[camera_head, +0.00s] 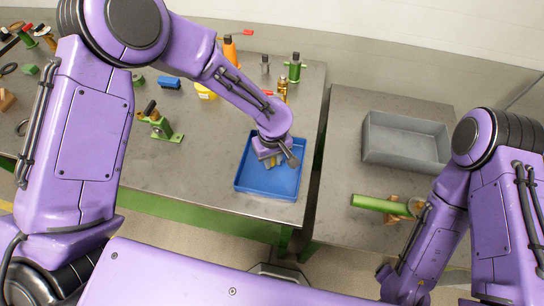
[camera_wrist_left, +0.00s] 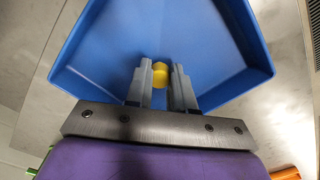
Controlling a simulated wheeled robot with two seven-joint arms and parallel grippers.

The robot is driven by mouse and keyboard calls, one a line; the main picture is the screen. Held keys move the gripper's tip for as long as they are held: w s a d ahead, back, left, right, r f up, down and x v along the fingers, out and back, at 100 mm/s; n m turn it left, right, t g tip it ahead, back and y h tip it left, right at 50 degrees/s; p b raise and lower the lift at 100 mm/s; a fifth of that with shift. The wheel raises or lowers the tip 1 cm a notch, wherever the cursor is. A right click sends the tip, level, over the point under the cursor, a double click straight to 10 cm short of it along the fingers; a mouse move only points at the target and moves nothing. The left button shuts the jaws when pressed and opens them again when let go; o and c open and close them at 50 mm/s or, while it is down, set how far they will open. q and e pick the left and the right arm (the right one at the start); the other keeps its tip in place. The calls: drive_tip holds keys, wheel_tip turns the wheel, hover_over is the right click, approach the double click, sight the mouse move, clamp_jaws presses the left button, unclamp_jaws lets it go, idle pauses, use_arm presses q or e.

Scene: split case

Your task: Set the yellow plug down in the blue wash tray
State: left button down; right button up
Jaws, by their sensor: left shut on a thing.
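The yellow plug (camera_wrist_left: 160,74) shows between the two grey fingers of my left gripper (camera_wrist_left: 160,80) in the left wrist view. The fingers are shut on it. Behind it lies the inside of the blue wash tray (camera_wrist_left: 205,30), which fills most of that view. In the head view my left gripper (camera_head: 271,159) is over the blue wash tray (camera_head: 262,186), inside its outline. The gripper hides most of the plug there. I cannot tell whether the plug touches the tray floor. My right arm shows at the right, but its gripper is not in view.
A grey bin (camera_head: 400,152) and a green cylinder (camera_head: 380,204) on a brown support stand on the right table. A green fixture (camera_head: 160,127) stands left of the tray.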

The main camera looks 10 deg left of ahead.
use_arm(q)
drive_tip(key=shift+w, duration=0.1)
drive_tip(key=shift+f, duration=0.25)
drive_tip(key=c, duration=1)
unclamp_jaws()
wheel_tip(320, 180, up, 13)
drive_tip(key=shift+f+b, duration=0.2)
drive_tip(key=shift+b, duration=0.4)
